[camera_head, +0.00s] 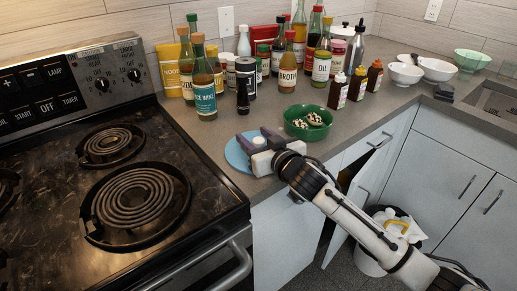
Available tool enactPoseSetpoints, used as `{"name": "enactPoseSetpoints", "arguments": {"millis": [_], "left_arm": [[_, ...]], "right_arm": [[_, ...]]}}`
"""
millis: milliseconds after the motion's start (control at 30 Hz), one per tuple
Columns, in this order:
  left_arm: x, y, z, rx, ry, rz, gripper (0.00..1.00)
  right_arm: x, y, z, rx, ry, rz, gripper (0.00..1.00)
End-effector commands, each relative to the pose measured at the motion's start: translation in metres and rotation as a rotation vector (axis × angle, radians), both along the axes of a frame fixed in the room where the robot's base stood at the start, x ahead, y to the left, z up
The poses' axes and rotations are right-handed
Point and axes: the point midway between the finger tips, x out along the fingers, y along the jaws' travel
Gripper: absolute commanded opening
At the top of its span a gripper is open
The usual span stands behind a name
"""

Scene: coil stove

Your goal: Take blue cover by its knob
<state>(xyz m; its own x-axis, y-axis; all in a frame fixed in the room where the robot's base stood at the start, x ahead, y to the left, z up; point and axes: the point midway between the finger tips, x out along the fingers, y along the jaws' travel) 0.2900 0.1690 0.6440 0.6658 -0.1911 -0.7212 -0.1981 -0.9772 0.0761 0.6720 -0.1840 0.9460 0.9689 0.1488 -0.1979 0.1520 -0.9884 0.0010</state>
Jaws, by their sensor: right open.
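The blue cover (235,158) is a flat round disc lying on the grey counter just right of the stove. My right gripper (254,137) reaches over it from the lower right and hides much of its right side. The two fingers are apart, so the gripper is open. The cover's knob is not clearly visible; the gripper may hide it. I cannot tell whether the fingers touch the cover. My left gripper is not in view.
A green bowl (318,133) with patterned pieces inside sits right behind the gripper. Several bottles, including one of rice wine (205,88), stand behind the cover. The coil stove (75,220) is on the left. A cabinet door (346,225) below stands open near a white bin (371,262).

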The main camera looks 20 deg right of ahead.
Motion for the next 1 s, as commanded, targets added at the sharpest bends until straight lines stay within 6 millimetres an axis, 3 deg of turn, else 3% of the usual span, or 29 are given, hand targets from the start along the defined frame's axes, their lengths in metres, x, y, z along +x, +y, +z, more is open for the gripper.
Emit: {"name": "enactPoseSetpoints", "arguments": {"millis": [133, 400, 433, 700, 1000], "left_arm": [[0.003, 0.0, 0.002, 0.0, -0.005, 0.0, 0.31], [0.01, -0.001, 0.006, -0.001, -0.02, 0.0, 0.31], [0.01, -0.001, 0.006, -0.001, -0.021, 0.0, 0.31], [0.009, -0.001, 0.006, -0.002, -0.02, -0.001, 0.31], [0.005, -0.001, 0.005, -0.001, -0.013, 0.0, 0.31]], "right_arm": [[0.015, 0.002, -0.003, 0.001, 0.001, 0.0, 0.48], [0.018, 0.003, -0.004, 0.001, 0.001, 0.0, 0.48], [0.018, 0.003, -0.004, 0.001, 0.001, 0.0, 0.46], [0.018, 0.002, -0.004, 0.001, 0.001, 0.0, 0.04], [0.018, 0.002, 0.004, 0.0, -0.003, 0.0, 0.03]]}}
